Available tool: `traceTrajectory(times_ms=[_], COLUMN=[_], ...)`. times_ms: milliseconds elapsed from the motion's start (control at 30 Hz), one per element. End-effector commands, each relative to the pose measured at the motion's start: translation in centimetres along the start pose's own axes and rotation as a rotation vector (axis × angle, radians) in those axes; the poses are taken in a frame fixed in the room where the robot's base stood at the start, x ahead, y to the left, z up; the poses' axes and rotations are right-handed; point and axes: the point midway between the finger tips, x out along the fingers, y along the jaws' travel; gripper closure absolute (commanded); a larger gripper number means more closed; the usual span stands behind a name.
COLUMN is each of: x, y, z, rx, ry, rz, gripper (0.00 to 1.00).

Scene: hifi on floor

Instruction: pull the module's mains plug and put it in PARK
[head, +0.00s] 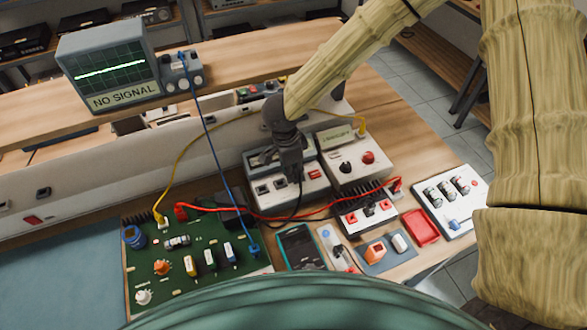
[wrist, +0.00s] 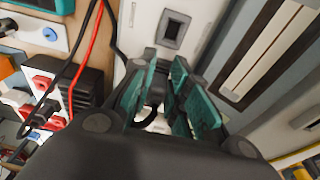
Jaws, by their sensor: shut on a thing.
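My gripper (head: 290,172) points down over a white socket unit (head: 323,187) in the middle of the bench. In the wrist view my gripper (wrist: 165,98) has its teal finger pads closed around a small black plug (wrist: 154,94), largely hidden between them. A black cord (head: 299,203) hangs from the gripper toward the bench. I cannot tell whether the plug is seated in the unit or clear of it. An empty-looking socket (wrist: 173,30) shows beside the fingers, and a red switch (head: 314,174) sits on the unit. No PARK label is readable.
A green circuit board (head: 200,285) with blue, yellow and red leads lies left. A finned black module (head: 365,209), a red tray (head: 420,228) and a meter (head: 301,247) lie in front. A scope reading NO SIGNAL (head: 110,65) stands behind. Loose leads cross the bench.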

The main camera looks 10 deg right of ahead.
Motion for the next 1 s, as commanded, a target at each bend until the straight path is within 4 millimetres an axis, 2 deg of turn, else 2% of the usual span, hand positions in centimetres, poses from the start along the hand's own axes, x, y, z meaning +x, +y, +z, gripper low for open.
traceTrajectory(times_ms=[800,833,967,1000], x=[0.37,0.37,0.37,0.37], y=[-0.01,-0.01,-0.01,-0.01], z=[0.05,0.05,0.05,0.04], rx=[-0.001,-0.001,0.0,0.0], ry=[0.0,0.0,0.0,0.0], rz=[0.0,0.0,0.0,0.0], gripper=[1.0,0.81,0.58,0.58])
